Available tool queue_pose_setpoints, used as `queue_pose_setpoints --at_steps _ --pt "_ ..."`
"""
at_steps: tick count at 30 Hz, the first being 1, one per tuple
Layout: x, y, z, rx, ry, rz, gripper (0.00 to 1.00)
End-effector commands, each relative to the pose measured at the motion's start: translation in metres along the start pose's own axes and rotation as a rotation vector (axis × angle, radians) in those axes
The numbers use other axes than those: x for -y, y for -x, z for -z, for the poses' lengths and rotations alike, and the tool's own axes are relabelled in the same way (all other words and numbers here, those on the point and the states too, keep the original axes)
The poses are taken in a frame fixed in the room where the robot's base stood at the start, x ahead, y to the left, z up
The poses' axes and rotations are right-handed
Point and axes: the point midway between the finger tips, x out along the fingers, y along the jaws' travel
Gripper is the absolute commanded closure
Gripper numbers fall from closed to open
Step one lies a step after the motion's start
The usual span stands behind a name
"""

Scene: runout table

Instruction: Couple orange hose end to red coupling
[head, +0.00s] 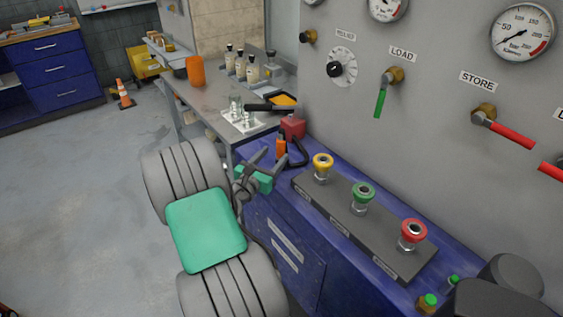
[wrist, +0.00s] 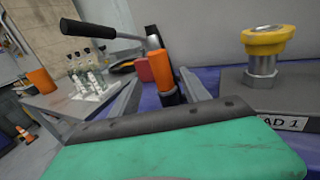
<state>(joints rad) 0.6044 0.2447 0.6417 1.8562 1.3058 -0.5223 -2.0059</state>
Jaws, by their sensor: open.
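The orange hose end (head: 281,149) stands upright near the far end of the blue bench, beside a dark loop of hose. In the wrist view the orange hose end (wrist: 164,72) shows ahead, between the lines of my two fingers. My gripper (head: 271,161) is open and empty, just short of the hose end; I cannot tell whether it touches. The red coupling (head: 413,233) stands on the near end of a dark block, well to the right of my gripper.
The yellow coupling (head: 322,164) and green coupling (head: 362,195) stand on the same block (head: 338,214), between my gripper and the red coupling. A red block (head: 293,128) and a black-handled lever (head: 268,107) are behind the hose end. Bottles (head: 240,67) stand on the grey table.

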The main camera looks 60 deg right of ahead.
Motion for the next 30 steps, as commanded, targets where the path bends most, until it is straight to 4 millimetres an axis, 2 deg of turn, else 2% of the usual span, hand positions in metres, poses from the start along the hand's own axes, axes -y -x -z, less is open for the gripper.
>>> queue_pose_setpoints --at_steps 3,15,22,30 --pt "0.003 -0.016 -0.003 0.019 0.048 0.002 0.46" --pt "0.007 -0.077 -0.005 0.016 0.042 0.002 0.46" --pt "0.005 -0.079 -0.005 0.016 0.040 -0.002 0.46" --pt "0.005 -0.079 -0.005 0.015 0.040 -0.002 0.67"
